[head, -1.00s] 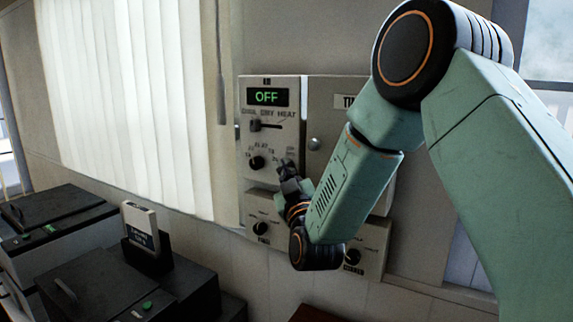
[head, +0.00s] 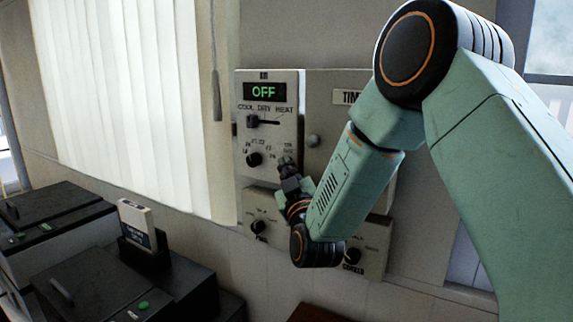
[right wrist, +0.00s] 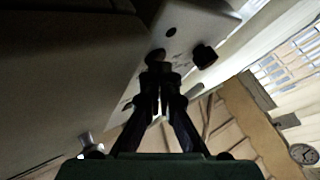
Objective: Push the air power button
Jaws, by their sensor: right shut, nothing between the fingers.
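The air control panel (head: 256,100) is a white wall unit in the head view. Its display (head: 264,92) reads OFF in green. Below are a slider (head: 253,121) at the left of its slot, by COOL, and a round black knob (head: 254,159). My right gripper (head: 286,163) is shut and empty at the panel's lower right, by small lettering. In the right wrist view its fingertips (right wrist: 158,62) are at or very near the panel face, beside a black knob (right wrist: 204,55). The power button is hidden or too small to make out. I cannot tell whether the fingertips touch.
A TIMER box (head: 340,120) adjoins the panel on the right. Two smaller knob boxes are below, with knobs on the left (head: 257,227) and right (head: 353,256). Dark machines (head: 60,225) stand at lower left. White blinds (head: 125,100) hang left of the panel.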

